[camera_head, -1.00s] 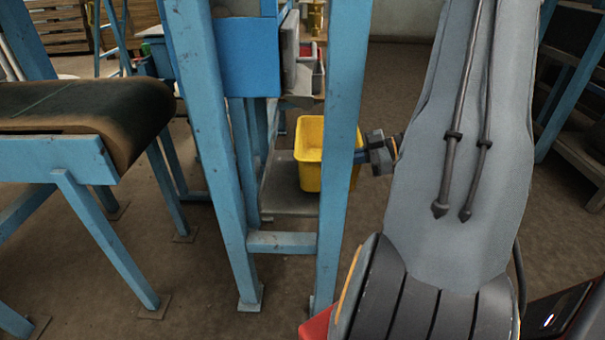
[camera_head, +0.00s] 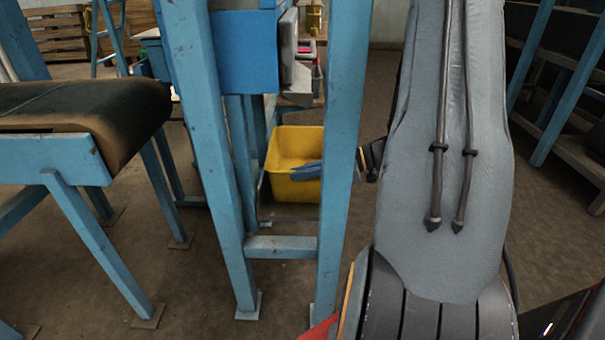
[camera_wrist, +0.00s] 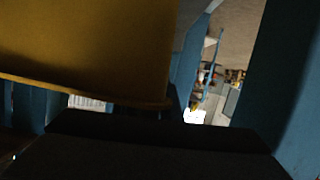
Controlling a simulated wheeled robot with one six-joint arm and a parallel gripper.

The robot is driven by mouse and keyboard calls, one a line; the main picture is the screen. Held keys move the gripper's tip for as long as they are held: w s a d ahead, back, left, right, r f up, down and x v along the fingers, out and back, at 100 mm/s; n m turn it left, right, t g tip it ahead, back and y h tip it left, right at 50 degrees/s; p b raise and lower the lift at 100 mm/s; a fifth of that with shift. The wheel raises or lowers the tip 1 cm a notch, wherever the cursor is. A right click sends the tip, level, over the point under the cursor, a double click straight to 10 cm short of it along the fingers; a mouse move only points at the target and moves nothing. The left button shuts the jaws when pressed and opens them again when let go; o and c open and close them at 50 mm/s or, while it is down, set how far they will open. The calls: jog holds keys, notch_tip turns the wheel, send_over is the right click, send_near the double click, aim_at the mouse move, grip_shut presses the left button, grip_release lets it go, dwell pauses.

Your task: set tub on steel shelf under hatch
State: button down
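The yellow tub (camera_head: 290,146) is upright behind the blue frame, below the blue hatch box (camera_head: 246,52). Its right side is hidden by a blue post. A blue-grey piece lies across its front; I cannot tell if that is a finger of mine. My gripper (camera_head: 371,160) is right of the post, its tips hidden. In the wrist view the tub (camera_wrist: 85,45) fills the upper left, close to the dark gripper parts (camera_wrist: 150,145). The grip itself does not show. The steel shelf under the tub is mostly hidden, so I cannot tell whether they touch.
A near blue post (camera_head: 345,150) stands between my view and the tub, with another post (camera_head: 205,150) to its left and a low crossbar (camera_head: 281,246) joining them. A conveyor (camera_head: 75,120) stands at the left. Racks (camera_head: 570,110) stand at the right. Floor between is clear.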

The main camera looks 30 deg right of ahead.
jog(key=shift+f, duration=0.1)
jog(key=c, duration=2)
grip_release()
jog(key=p+v, duration=0.3)
jog(key=v, duration=0.9)
jog(key=shift+p, duration=0.3)
